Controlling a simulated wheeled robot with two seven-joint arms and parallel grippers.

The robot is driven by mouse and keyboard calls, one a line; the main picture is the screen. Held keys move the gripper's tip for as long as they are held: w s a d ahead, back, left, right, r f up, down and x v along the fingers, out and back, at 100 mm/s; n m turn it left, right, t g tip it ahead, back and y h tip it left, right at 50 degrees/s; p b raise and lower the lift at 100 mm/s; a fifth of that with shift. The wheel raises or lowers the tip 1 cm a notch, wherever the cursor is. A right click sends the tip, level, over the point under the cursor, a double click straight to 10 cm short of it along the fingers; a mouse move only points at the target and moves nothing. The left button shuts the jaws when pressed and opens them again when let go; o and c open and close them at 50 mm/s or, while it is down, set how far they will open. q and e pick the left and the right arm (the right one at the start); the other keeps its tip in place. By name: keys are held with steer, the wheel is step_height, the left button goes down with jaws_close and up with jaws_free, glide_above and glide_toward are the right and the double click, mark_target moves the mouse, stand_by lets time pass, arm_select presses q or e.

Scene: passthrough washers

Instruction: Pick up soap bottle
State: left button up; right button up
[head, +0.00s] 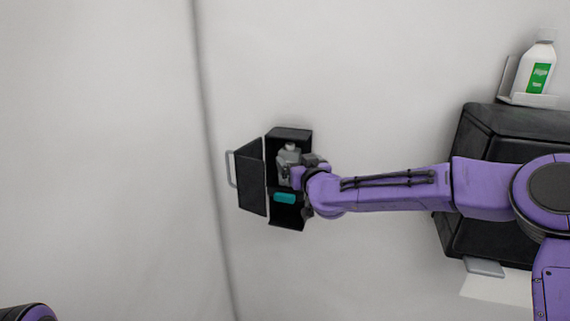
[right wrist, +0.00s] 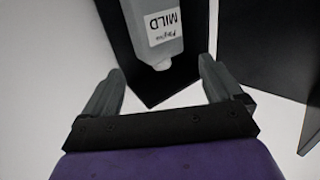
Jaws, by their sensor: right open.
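A translucent grey bottle (head: 288,156) stands in an open black wall cabinet (head: 290,134). In the right wrist view the bottle (right wrist: 160,45) appears upside down, with a white label reading "MILD". My right gripper (head: 297,178) is at the cabinet's opening, in front of the bottle's lower part, and partly hides it. In the right wrist view my right gripper's fingers (right wrist: 160,80) are spread apart, with the bottle's end just beyond them and nothing held. My left gripper is not in view.
The cabinet's door (head: 251,177) hangs open on the left, close to my right gripper. A teal object (head: 285,198) lies below the bottle. A white bottle with a green label (head: 538,68) stands on a small shelf above a black dispenser (head: 510,118) at right.

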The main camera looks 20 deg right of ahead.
mark_target(291, 149)
steer(key=w+p, duration=0.1)
steer(key=w+r+p, duration=0.1)
steer(key=w, duration=0.1)
steer(key=shift+w+r+p, duration=0.1)
steer(key=shift+r+p, duration=0.2)
steer(key=shift+p, duration=0.1)
steer(key=shift+w+d+f+p, duration=0.15)
steer(key=shift+w+p, duration=0.1)
steer(key=shift+w, duration=0.3)
steer(key=shift+w+d+f+p, duration=0.1)
steer(key=shift+w+p, duration=0.1)
steer(key=shift+w, duration=0.35)
steer(key=shift+w+f, duration=0.15)
steer(key=shift+w, duration=0.15)
steer(key=shift+s+a, duration=0.1)
steer(key=shift+a, duration=0.15)
steer(key=c, duration=1.1)
steer(key=shift+c, duration=0.2)
